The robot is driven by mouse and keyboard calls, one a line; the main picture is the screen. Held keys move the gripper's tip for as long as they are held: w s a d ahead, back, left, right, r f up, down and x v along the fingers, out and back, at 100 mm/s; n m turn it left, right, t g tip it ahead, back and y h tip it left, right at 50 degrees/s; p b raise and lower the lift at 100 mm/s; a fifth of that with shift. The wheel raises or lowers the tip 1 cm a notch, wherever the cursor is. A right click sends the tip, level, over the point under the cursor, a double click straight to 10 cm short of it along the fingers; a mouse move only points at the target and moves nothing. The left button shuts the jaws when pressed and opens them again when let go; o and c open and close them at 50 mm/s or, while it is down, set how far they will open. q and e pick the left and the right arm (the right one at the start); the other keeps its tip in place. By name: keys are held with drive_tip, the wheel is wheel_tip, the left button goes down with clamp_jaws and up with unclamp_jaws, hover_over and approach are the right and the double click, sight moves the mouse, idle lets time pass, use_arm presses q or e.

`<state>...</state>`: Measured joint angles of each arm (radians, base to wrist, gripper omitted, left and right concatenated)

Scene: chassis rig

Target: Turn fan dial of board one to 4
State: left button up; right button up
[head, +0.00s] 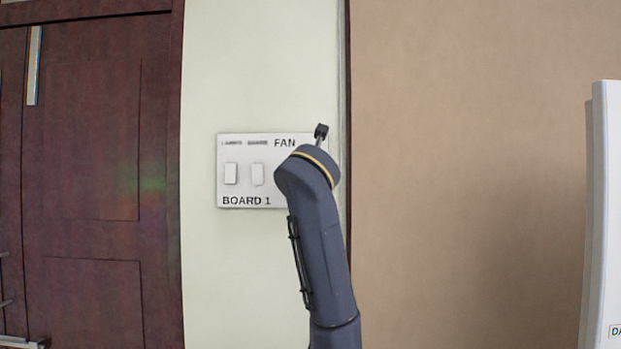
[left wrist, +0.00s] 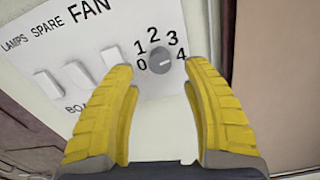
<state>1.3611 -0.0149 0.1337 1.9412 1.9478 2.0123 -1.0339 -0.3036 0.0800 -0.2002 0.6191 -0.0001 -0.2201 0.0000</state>
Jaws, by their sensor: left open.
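Board one (head: 245,203) is a white wall panel marked "BOARD 1", with two rocker switches showing in the head view; my arm covers its right part. In the left wrist view, the fan dial (left wrist: 160,60) is a small grey round knob ringed by the numbers 0 to 4. A short light mark lies across the knob, but I cannot tell which end points to a number. My left gripper (left wrist: 161,76) is open, its yellow fingers apart on either side below the dial, with nothing between them. My right gripper is not seen.
Switches (left wrist: 82,72) stand left of the dial on the same panel (left wrist: 30,57). A dark red door (head: 95,160) is at the left, a bare tan wall (head: 470,180) at the right. A white box edge (head: 606,200) shows at the far right.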

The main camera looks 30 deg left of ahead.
use_arm(q)
drive_tip(key=shift+x, duration=2.6)
drive_tip(key=shift+c, duration=0.2)
clamp_jaws()
